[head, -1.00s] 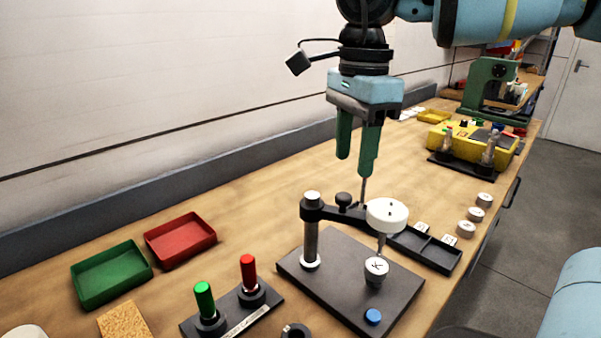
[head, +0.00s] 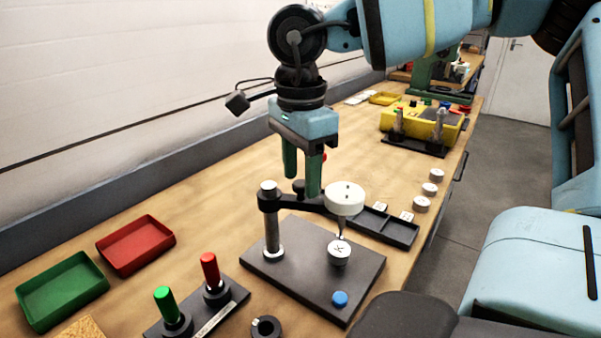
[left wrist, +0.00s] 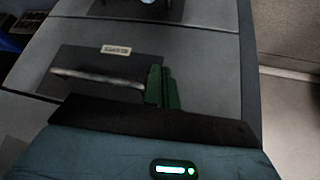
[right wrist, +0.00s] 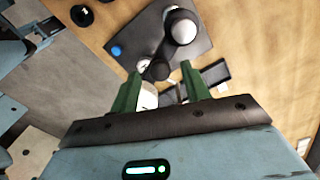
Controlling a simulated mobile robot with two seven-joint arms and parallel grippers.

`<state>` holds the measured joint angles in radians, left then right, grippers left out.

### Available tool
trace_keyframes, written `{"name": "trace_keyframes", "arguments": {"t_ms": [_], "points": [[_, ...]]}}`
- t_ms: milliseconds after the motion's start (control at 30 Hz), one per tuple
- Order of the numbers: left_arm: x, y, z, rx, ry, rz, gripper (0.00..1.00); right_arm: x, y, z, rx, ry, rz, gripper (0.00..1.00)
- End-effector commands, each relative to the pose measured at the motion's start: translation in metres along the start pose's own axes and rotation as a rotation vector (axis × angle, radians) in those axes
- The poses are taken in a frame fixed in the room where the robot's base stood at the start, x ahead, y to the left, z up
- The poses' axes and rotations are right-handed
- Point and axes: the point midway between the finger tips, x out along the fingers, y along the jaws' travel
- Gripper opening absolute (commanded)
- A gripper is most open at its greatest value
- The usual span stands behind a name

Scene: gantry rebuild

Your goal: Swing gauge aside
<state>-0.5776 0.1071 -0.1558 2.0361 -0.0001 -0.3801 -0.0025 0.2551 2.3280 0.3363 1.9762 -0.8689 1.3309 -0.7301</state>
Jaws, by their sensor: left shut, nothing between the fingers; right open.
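The gauge stand has a dark base plate (head: 300,275), a metal post (head: 272,235) and a black swing arm (head: 305,203). The arm carries a white round gauge (head: 345,198); its tip is above a white disc marked K (head: 339,252). A black knob (head: 298,186) is on the arm's far side. My right gripper (head: 302,188) is open and empty, pointing down just behind the arm; contact cannot be told. The base plate shows beyond its fingers in the right wrist view (right wrist: 150,38). My left gripper (left wrist: 163,88) is shut and empty, before a grey panel.
A black tray (head: 390,230) lies behind the base plate, with several white discs (head: 421,204) to its right. Red (head: 209,268) and green (head: 167,300) pegs stand front left. Red (head: 137,245) and green (head: 62,290) trays are by the wall. A blue button (head: 340,298) is on the plate.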

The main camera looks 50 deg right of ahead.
Motion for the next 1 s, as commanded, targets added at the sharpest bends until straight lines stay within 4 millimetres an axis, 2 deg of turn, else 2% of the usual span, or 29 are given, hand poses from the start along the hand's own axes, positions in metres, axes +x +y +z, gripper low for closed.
{"name": "trace_keyframes", "arguments": {"t_ms": [367,700,733,1000], "points": [[0.0003,0.0001,0.0006,0.000,-0.001,0.000,0.00,0.0066,-0.0001,-0.0001,0.001,-0.001,0.000,0.47],[0.0007,0.0000,0.0030,0.000,-0.006,0.000,0.00,0.0063,-0.0001,-0.0001,0.001,-0.001,0.000,0.02],[0.0008,0.0001,0.0030,0.000,-0.006,0.000,0.00,0.0063,-0.0001,-0.0001,0.001,-0.001,0.000,0.00],[0.0002,-0.0001,0.0019,0.001,-0.005,0.000,0.00,0.0057,0.0007,-0.0022,-0.003,-0.002,-0.001,0.00]]}}
